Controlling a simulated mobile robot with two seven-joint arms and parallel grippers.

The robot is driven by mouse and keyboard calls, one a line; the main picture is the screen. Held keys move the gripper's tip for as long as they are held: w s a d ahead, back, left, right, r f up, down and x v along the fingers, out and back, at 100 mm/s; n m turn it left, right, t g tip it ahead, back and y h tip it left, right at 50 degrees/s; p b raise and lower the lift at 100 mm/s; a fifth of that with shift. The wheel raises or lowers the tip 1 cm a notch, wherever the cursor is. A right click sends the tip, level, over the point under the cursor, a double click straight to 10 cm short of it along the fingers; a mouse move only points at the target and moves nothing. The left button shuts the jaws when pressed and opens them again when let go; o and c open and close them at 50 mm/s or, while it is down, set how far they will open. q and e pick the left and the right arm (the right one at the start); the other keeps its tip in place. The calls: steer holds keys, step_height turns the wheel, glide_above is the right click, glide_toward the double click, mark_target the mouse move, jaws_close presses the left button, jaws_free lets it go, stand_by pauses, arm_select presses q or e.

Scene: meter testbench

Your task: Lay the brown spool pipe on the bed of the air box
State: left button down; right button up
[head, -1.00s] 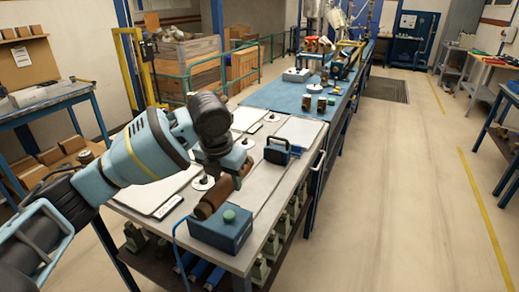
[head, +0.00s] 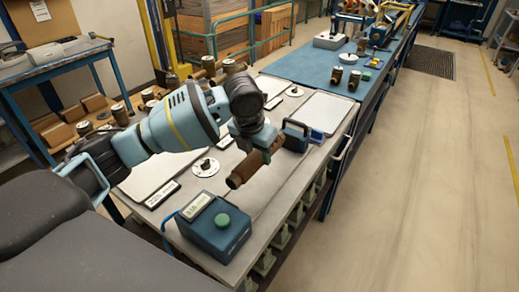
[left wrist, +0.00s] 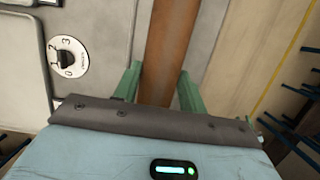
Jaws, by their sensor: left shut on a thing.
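The brown spool pipe (head: 245,171) is in my left gripper (head: 264,143), over the grey bench top behind the blue box. In the left wrist view the pipe (left wrist: 171,45) runs lengthwise between the two green fingers (left wrist: 160,88). I cannot tell whether the pipe touches the bench. A blue box (head: 213,238) with a small display and a green button stands at the bench's near end; I cannot tell if it is the air box. A flat pale panel (head: 160,172) lies left of the pipe. My right gripper is not in view.
A dial numbered 0 to 3 (head: 205,167) sits beside the pipe; it also shows in the left wrist view (left wrist: 68,57). A blue handled device (head: 297,136) stands just beyond the gripper. A pale plate (head: 325,112) lies farther back. Several brown fittings stand on the left-hand shelf.

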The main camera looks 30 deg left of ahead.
arm_select(q)
steer(key=shift+s+x, duration=0.25)
steer(key=shift+x, duration=0.95)
steer(key=shift+s+x, duration=0.2)
steer(key=shift+x, duration=0.95)
steer(key=shift+a+f+b, duration=0.1)
steer(key=shift+f+b, duration=0.25)
steer(key=shift+f, duration=1.3)
stand_by(0.4)
steer(key=shift+c, duration=1.2)
jaws_free()
steer(key=shift+f, duration=0.1)
steer(key=shift+r+p, duration=0.3)
steer(key=shift+r, duration=3.25)
